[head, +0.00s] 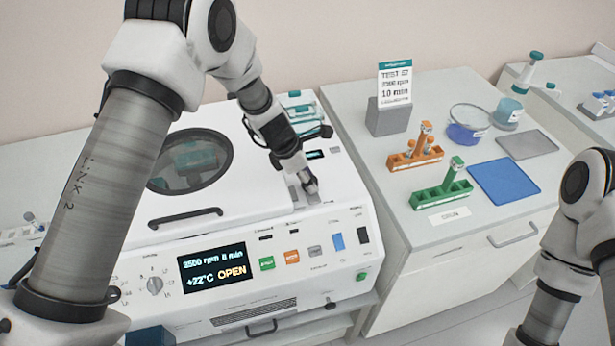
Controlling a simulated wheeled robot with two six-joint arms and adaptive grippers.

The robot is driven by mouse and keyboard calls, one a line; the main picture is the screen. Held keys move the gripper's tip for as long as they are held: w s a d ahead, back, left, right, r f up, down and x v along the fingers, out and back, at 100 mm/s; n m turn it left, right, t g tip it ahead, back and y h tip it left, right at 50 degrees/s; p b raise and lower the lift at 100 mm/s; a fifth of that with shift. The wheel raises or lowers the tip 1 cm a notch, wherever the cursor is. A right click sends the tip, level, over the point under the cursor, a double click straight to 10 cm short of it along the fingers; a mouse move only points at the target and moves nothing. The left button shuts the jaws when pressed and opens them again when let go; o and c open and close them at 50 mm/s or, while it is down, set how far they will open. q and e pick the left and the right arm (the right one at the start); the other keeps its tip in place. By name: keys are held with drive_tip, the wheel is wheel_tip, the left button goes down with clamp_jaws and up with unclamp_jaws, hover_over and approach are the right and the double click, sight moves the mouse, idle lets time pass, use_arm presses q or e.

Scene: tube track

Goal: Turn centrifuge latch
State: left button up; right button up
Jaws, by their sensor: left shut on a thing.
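The white centrifuge (255,215) stands at the left with its lid (240,175) down. Its display (217,268) reads 3500 rpm, 8 min, +22°C and OPEN. The grey latch (294,190) sits on the top at the front right, beside the lid. My left gripper (308,188) reaches down from above and is shut on the latch, hiding much of it. The latch's exact angle is hard to tell. My right arm shows at the right edge, and its gripper is out of the picture.
A lid handle (187,217) lies left of the latch. On the right counter stand an orange rack (414,160), a green rack (441,194), a blue mat (504,181), a blue bowl (469,122) and a card in a grey holder (388,117). A gap separates the counters.

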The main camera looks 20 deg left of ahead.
use_arm(q)
drive_tip(key=m+g+p, duration=0.1)
drive_tip(key=m, duration=0.4)
drive_tip(key=m+g, duration=0.1)
drive_tip(key=shift+w+f+m+g+h, duration=0.1)
drive_tip(key=shift+w+m+g+h, duration=0.05)
drive_tip(key=shift+m+g+h, duration=0.2)
drive_tip(key=m+g, duration=0.1)
drive_tip(key=m, duration=0.1)
drive_tip(key=m+g+b, duration=0.1)
drive_tip(key=m, duration=0.2)
drive_tip(key=shift+w+f+m, duration=0.1)
drive_tip(key=shift+m, duration=0.15)
drive_tip(key=m+y, duration=0.1)
drive_tip(key=m, duration=0.1)
drive_tip(key=m+g+y+b, duration=0.1)
drive_tip(key=m, duration=0.2)
drive_tip(key=shift+d+g, duration=0.1)
drive_tip(key=shift+g, duration=0.15)
drive_tip(key=shift+m, duration=0.3)
drive_tip(key=o, duration=1.1)
drive_tip(key=shift+o, duration=0.2)
drive_tip(key=shift+w+r, duration=0.1)
drive_tip(key=shift+r, duration=0.15)
